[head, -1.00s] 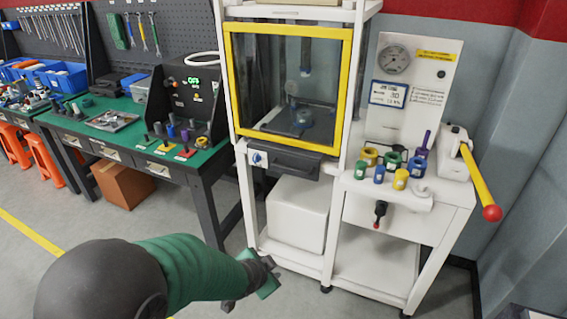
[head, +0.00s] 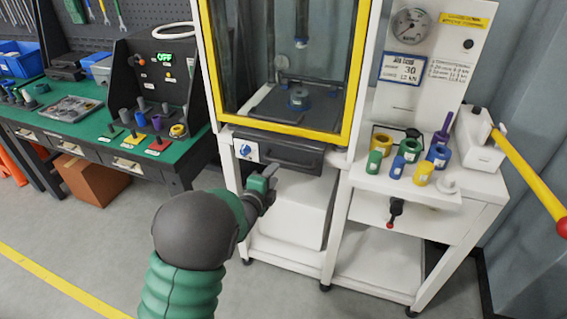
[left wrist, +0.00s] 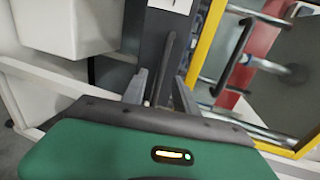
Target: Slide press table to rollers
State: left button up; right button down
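The press table (head: 262,105) is a dark plate inside the press with the yellow-framed window, with a small blue-grey piece (head: 299,98) on it. Below the window is its dark front with a bar handle (head: 290,150). My left gripper (head: 270,180) is just below and left of that handle. In the left wrist view, the gripper's two fingers (left wrist: 160,90) are apart, with the dark handle bar (left wrist: 168,60) showing between or just beyond them. I cannot tell whether they touch it. No rollers can be made out. My right gripper is out of view.
Right of the press, a white stand (head: 455,210) holds coloured rings, a gauge panel (head: 420,60) and a yellow lever (head: 530,170) with a red knob. A green-topped bench (head: 60,125) stands left. A white box (head: 290,210) sits under the press. The floor in front is clear.

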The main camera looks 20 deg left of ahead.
aim_at(283, 163)
pick_arm(q)
jog(key=x, duration=0.8)
jog(key=shift+w+d, duration=0.3)
jog(key=shift+w, duration=0.1)
jog(key=shift+w+a, duration=0.1)
jog(key=shift+a, duration=0.35)
jog(key=shift+d, duration=0.3)
grip_shut()
jog(key=shift+a+f, duration=0.1)
jog(key=shift+f, duration=0.05)
